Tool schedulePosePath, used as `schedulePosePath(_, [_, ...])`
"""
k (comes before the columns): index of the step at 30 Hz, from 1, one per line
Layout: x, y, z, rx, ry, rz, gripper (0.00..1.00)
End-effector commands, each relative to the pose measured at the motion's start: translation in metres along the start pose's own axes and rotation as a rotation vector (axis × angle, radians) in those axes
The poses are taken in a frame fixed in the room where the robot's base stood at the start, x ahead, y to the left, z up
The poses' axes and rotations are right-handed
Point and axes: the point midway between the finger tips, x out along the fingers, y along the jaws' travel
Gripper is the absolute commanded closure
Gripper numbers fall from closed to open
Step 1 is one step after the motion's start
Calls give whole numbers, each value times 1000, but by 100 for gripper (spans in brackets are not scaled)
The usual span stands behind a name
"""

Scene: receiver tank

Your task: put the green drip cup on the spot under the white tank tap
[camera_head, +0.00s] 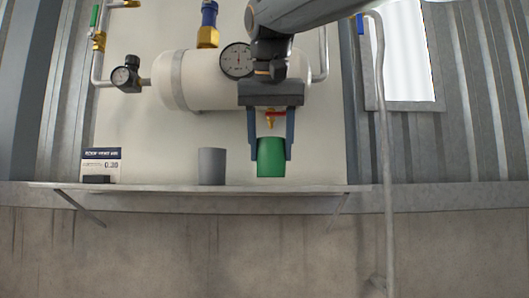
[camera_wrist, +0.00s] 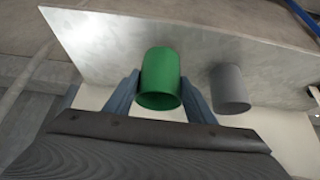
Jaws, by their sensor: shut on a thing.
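The green drip cup (camera_head: 270,158) is held upright between the two fingers of my gripper (camera_head: 271,150), near the right part of the shelf. In the wrist view the green cup (camera_wrist: 160,80) sits between the fingertips (camera_wrist: 161,88). I cannot tell whether its base touches the shelf. The white tank (camera_head: 205,80) is mounted on the wall behind, partly hidden by my arm. Its tap (camera_head: 270,118), with a red handle, shows just above and behind the cup, between my fingers. The spot under the tap is not visible.
A grey cup (camera_head: 212,166) stands on the metal shelf (camera_head: 160,187) left of the green cup; it is to the right in the wrist view (camera_wrist: 229,88). A small sign (camera_head: 101,163) stands at the shelf's left end. A vertical pipe (camera_head: 385,150) runs past the right end.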

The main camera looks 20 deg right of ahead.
Motion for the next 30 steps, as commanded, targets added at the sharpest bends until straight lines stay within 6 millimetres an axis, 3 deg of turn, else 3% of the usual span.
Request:
schedulePosePath(7, [18,1,-30,1,-1,2,72])
schedulePosePath(12, [30,0,-20,1,-1,0,72])
schedulePosePath(23, [34,0,-18,0,0,0,72])
schedulePosePath(24, [34,0,-17,0,0,0,49])
schedulePosePath(27, [34,0,-18,0,0,0,32])
schedulePosePath(30, [33,0,-18,0,0,0,31])
